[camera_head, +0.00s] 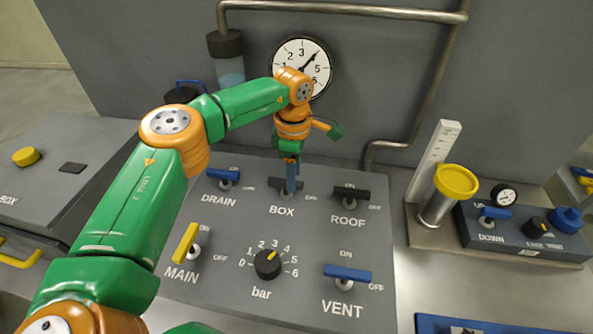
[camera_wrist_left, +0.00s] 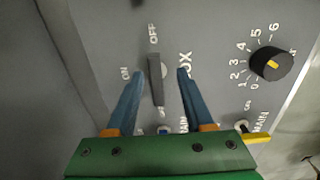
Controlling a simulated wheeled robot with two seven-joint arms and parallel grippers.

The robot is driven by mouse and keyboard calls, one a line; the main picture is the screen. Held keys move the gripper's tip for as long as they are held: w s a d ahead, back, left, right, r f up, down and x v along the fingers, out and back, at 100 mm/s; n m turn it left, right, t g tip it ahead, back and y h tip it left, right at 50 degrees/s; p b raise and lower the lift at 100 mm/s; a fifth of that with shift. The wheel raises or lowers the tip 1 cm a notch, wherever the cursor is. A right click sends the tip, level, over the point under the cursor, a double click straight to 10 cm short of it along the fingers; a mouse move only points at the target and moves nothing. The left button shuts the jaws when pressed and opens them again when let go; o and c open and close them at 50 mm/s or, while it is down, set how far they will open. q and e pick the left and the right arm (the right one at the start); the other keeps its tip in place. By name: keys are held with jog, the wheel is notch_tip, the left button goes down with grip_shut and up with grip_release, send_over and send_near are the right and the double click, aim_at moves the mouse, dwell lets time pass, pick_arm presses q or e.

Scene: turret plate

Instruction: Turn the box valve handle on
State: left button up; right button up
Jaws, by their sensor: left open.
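The box valve handle (camera_wrist_left: 156,80) is a dark lever on the grey turret plate (camera_head: 225,280). In the left wrist view it lies between my two blue fingers, with one end toward the OFF mark. A gap shows on both sides of it. My left gripper (camera_wrist_left: 160,74) is open and points at the plate around the handle. In the head view my left gripper (camera_head: 291,190) comes down over the BOX handle (camera_head: 277,183) and hides much of it. My right gripper is not in view.
The blue DRAIN handle (camera_head: 223,174) and black ROOF handle (camera_head: 351,193) flank the BOX valve. Nearer are the yellow MAIN handle (camera_head: 186,244), bar knob (camera_head: 268,264) and blue VENT handle (camera_head: 347,273). A gauge (camera_head: 318,62) and pipe (camera_head: 350,11) are on the wall behind.

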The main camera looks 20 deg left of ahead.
pick_arm(q)
jog(key=shift+w+f, duration=0.2)
jog(key=shift+f, duration=0.75)
jog(key=shift+w+f, duration=0.25)
jog(key=shift+w, duration=0.05)
jog(key=shift+s+r, duration=0.15)
grip_shut()
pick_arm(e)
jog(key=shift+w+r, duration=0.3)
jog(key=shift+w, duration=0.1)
